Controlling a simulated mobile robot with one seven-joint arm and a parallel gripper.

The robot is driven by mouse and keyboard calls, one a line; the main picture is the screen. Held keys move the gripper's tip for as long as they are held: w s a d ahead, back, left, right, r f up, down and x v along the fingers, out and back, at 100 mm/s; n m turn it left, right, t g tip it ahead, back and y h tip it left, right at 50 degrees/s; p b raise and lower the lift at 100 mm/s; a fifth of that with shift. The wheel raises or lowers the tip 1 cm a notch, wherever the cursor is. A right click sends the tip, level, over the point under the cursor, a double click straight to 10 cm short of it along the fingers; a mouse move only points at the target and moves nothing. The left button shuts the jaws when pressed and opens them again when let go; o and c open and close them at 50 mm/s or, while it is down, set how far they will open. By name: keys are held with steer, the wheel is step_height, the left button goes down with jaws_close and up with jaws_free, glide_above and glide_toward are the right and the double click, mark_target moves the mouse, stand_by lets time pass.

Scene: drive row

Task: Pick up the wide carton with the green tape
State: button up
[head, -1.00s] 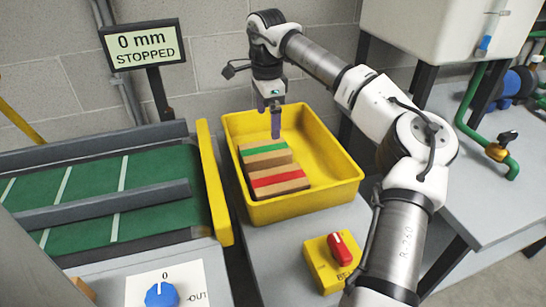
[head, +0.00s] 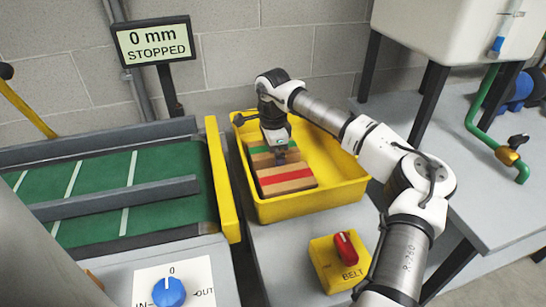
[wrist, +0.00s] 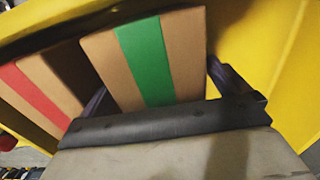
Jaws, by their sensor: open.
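The carton with the green tape (head: 258,149) lies at the back of the yellow tub, partly hidden behind my gripper (head: 281,157) in the head view. In the wrist view the green-taped carton (wrist: 185,60) fills the space between my open fingers (wrist: 160,92), one dark finger showing on each side of it. The fingertips are hidden, and I cannot tell whether they touch it. A carton with red tape (head: 285,179) lies beside it, nearer the front; it also shows at the left of the wrist view (wrist: 40,85).
The yellow tub (head: 325,195) walls surround both cartons, with free floor on the right. A green conveyor (head: 100,195) stands left, its sign (head: 157,48) reading 0 mm STOPPED. A red switch on a yellow box (head: 335,262) sits in front.

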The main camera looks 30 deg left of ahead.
steer(key=c, duration=1.3)
steer(key=shift+r, duration=0.1)
steer(key=shift+c, duration=0.2)
